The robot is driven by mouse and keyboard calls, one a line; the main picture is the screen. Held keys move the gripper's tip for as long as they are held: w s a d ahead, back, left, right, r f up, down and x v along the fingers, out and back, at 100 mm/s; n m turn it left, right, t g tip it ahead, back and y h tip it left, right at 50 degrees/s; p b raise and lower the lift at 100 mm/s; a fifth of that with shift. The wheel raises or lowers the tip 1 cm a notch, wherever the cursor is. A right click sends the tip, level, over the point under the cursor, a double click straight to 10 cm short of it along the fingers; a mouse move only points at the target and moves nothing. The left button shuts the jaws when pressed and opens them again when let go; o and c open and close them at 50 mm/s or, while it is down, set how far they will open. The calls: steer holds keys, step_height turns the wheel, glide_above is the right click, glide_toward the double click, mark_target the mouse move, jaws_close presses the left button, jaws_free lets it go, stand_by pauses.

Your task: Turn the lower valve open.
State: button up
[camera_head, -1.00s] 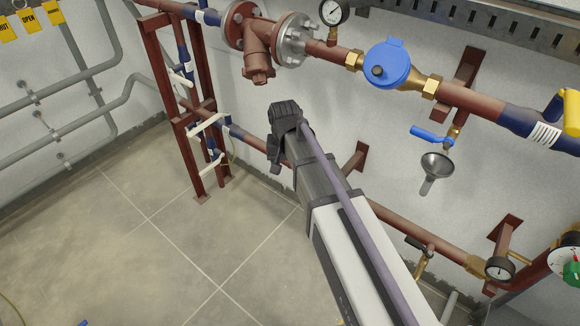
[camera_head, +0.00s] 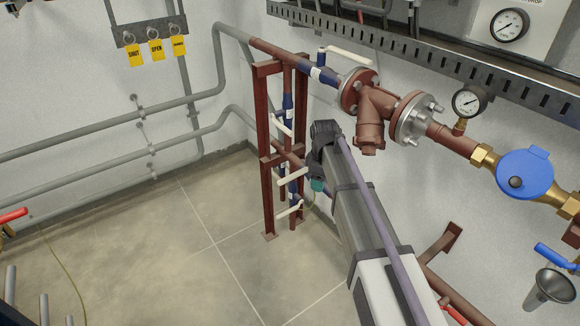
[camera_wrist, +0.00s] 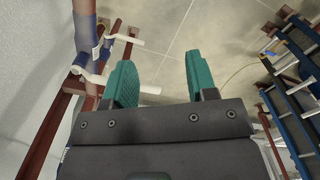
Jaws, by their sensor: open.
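Several white valve handles show on the red pipe stand in the head view: one midway up (camera_head: 282,126), one lower (camera_head: 292,180) and a bottom one (camera_head: 289,210). I cannot tell for sure which belongs to the lower valve. My gripper (camera_head: 317,186) hangs just right of the stand, its teal fingertip partly hidden by my arm. Another white handle (camera_wrist: 126,38) lies farther off.
The red stand (camera_head: 267,150) and the flanged brown pipe fitting (camera_head: 374,118) are close to my arm. Grey pipes (camera_head: 110,138) run along the left wall. A blue meter (camera_head: 525,175) is at the right. The floor (camera_head: 170,255) at left is mostly clear.

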mark_target(295, 174)
steer(key=w+a+r+n+p, duration=0.1)
steer(key=w+a+r+n, duration=0.1)
steer(key=w+a+n, duration=0.8)
steer(key=w+f+b, duration=0.1)
steer(key=f+b, duration=0.2)
steer(key=w+f+n+b, duration=0.1)
steer(key=f+b, duration=0.3)
steer(key=w+d+f+n+b, duration=0.1)
steer(key=f+b, duration=0.2)
steer(key=f, duration=0.1)
steer(key=shift+w+d+f+b, duration=0.1)
steer(key=shift+w+f+b, duration=0.05)
steer(key=shift+b, duration=0.2)
steer(key=shift+c, duration=0.5)
jaws_close()
